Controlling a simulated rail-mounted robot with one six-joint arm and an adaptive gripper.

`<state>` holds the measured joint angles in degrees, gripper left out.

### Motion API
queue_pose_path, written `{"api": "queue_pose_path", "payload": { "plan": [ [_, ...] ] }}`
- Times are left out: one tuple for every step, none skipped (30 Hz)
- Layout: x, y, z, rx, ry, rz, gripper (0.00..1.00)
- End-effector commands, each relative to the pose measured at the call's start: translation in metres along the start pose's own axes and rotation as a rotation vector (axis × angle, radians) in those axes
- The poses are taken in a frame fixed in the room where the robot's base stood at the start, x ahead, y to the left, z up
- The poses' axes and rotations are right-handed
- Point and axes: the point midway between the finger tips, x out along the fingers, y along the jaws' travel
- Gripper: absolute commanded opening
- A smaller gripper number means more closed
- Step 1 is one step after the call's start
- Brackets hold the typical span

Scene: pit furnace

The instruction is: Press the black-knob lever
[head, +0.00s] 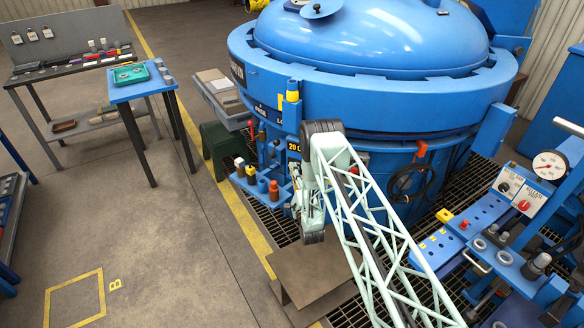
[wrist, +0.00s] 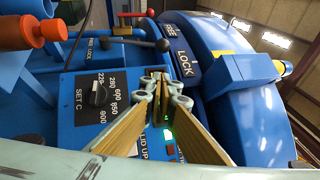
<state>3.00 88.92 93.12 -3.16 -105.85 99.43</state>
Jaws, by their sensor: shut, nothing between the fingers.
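The black-knob lever (wrist: 163,46) is in the upper middle of the wrist view, its thin rod running left to a pivot on the blue panel. My gripper (wrist: 161,84) is shut and empty, its fingertips meeting just below the black knob in that picture. A gap shows between fingertips and knob in the picture; its depth is hard to judge. In the head view my arm's end is beside the furnace's front, and the fingertips and the lever cannot be made out there.
A red-handled lever (wrist: 132,14) sits above the black-knob one. A black dial (wrist: 98,94) marked SET C is left of my fingers. An orange cylinder (wrist: 18,33) is at upper left. In the head view, open floor (head: 190,250) lies left.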

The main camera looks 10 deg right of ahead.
Motion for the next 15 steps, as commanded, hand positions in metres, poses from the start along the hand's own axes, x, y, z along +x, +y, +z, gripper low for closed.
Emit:
{"api": "queue_pose_path", "payload": {
  "plan": [
    [0.005, 0.0, 0.0, 0.0, 0.0, -0.001, 0.0],
    [0.008, 0.0, 0.0, 0.0, 0.0, -0.002, 0.0],
    [0.012, -0.001, 0.0, 0.0, -0.001, -0.003, 0.0],
    [0.015, -0.001, 0.0, 0.0, -0.001, -0.003, 0.0],
    [0.018, 0.0, 0.0, 0.0, 0.0, -0.002, 0.0],
    [0.023, 0.0, 0.0, 0.0, 0.0, -0.002, 0.0],
    [0.027, 0.0, 0.0, 0.0, 0.0, -0.002, 0.0],
    [0.031, 0.0, 0.0, 0.0, 0.0, -0.003, 0.0],
    [0.036, 0.0, 0.0, 0.0, 0.0, -0.002, 0.0],
    [0.04, 0.0, 0.0, 0.0, 0.0, -0.002, 0.0],
    [0.044, 0.0, 0.0, 0.0, 0.0, -0.003, 0.0],
    [0.05, 0.0, 0.0, 0.0, 0.0, -0.002, 0.0],
    [0.054, 0.0, 0.0, 0.0, 0.0, -0.003, 0.0],
    [0.058, 0.0, 0.0, 0.0, 0.0, -0.003, 0.0],
    [0.063, 0.0, 0.0, 0.0, 0.0, -0.003, 0.0]
  ]
}}
